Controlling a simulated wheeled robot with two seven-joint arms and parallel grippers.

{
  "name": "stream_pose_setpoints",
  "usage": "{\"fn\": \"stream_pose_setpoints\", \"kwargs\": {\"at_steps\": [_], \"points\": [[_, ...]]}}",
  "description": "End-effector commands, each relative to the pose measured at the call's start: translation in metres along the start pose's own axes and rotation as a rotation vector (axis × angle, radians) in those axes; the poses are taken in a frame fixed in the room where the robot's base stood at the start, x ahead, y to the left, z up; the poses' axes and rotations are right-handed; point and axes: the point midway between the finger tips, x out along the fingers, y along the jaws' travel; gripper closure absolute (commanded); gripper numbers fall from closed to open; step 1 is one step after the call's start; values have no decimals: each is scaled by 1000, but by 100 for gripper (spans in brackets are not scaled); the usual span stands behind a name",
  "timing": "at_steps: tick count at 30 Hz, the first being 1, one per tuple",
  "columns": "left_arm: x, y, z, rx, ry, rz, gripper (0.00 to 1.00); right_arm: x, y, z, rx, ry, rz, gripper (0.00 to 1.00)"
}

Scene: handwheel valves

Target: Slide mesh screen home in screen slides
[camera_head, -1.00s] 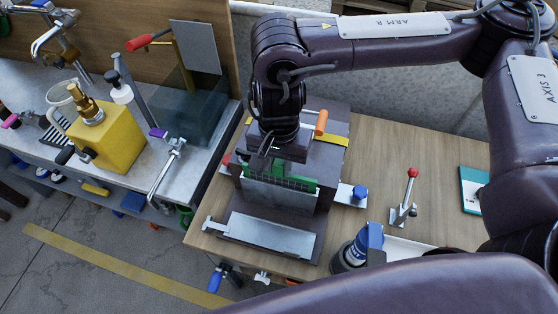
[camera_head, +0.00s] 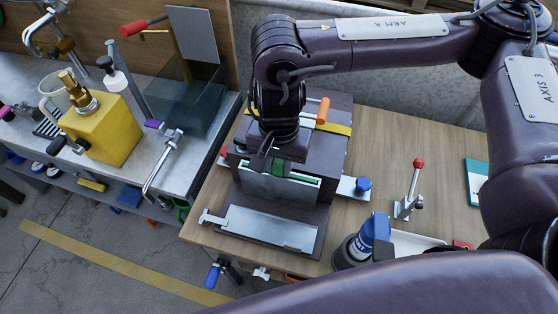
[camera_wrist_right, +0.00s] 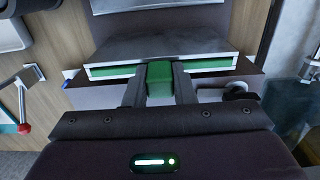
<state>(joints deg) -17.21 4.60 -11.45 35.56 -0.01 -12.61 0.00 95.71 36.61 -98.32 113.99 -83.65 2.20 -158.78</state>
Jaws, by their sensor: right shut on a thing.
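The green-framed mesh screen (camera_head: 305,179) lies in the front slot of the dark box, with only its front edge showing. Its green edge also shows in the right wrist view (camera_wrist_right: 205,63). Pale rails of the screen slides (camera_wrist_right: 238,59) run around that edge, which looks roughly level with the slot mouth. My right gripper (camera_wrist_right: 160,90) is shut on the green grip block at the middle of the screen's front edge. In the head view, my right gripper (camera_head: 277,165) is at the box front and partly hides the screen. The mesh is hidden inside. My left gripper is out of view.
A flat metal plate (camera_head: 270,228) lies in front of the box. A blue-capped cylinder (camera_head: 364,240) and a red-knobbed toggle lever (camera_head: 413,190) stand to the right on the wooden table (camera_head: 450,150). A yellow block valve (camera_head: 105,132) stands on the left bench.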

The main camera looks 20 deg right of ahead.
Motion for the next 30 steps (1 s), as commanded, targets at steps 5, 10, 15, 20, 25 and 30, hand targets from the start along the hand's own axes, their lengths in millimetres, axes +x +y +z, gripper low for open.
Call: {"fn": "stream_pose_setpoints", "kwargs": {"at_steps": [5, 10, 15, 20, 25, 30], "points": [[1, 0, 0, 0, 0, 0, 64, 1, 0, 0, 0, 0, -1, 60], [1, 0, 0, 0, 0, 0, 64, 1, 0, 0, 0, 0, 0, 51], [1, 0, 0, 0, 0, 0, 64, 0, 0, 0, 0, 0, 0, 51], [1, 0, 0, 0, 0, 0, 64, -14, -1, -1, -1, 3, -3, 51], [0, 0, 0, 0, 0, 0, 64, -42, -1, -1, -1, 6, -3, 51], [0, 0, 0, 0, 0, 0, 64, -65, 0, -1, -1, 4, -2, 51]]}}
